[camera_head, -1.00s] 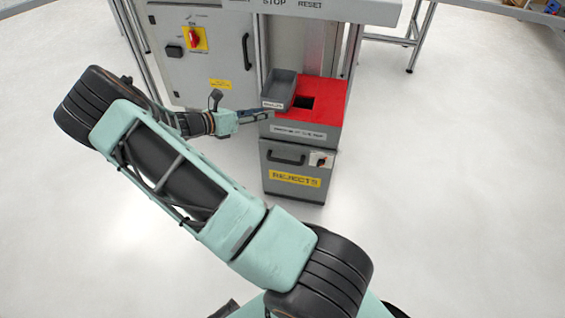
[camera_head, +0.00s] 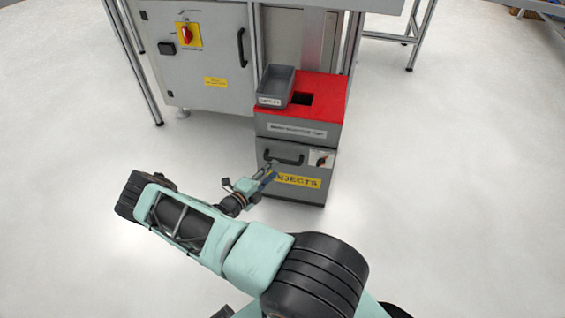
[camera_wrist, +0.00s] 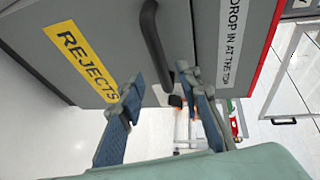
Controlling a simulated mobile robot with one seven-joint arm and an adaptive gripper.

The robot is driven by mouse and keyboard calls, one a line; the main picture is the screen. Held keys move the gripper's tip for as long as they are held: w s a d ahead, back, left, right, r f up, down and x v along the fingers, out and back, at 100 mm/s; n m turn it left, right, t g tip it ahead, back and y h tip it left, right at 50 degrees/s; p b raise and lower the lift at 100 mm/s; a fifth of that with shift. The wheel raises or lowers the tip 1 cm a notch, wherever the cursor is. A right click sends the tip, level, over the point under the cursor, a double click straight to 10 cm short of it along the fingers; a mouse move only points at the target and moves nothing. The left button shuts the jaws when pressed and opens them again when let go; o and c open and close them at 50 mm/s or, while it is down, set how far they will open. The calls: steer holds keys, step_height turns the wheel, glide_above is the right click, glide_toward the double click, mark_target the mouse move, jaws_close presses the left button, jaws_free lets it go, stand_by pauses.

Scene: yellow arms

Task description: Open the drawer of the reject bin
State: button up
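The reject bin (camera_head: 298,127) is a grey cabinet with a red top. Its drawer front (camera_head: 262,178) bears a yellow REJECTS label (camera_head: 299,181) and a dark bar handle (camera_head: 285,159). The drawer looks shut. My gripper (camera_head: 271,171) is in front of the drawer, just below the handle's left part, and covers the label's left end. In the wrist view my gripper (camera_wrist: 160,84) has its two blue fingers spread with nothing between them. The handle (camera_wrist: 154,42) lies beyond the fingertips, roughly in line with the gap. I cannot tell whether they touch.
A black rotary knob (camera_head: 320,158) sits right of the handle. A grey tray (camera_head: 276,85) stands on the bin's top beside a dark opening (camera_head: 302,98). A cabinet (camera_head: 205,65) with a red switch stands behind left. The floor in front is clear.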

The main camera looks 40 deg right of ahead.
mark_target(283, 161)
steer(key=b+x, duration=0.1)
steer(key=x, duration=0.6)
steer(key=shift+d, duration=0.2)
steer(key=shift+c, duration=0.7)
jaws_close()
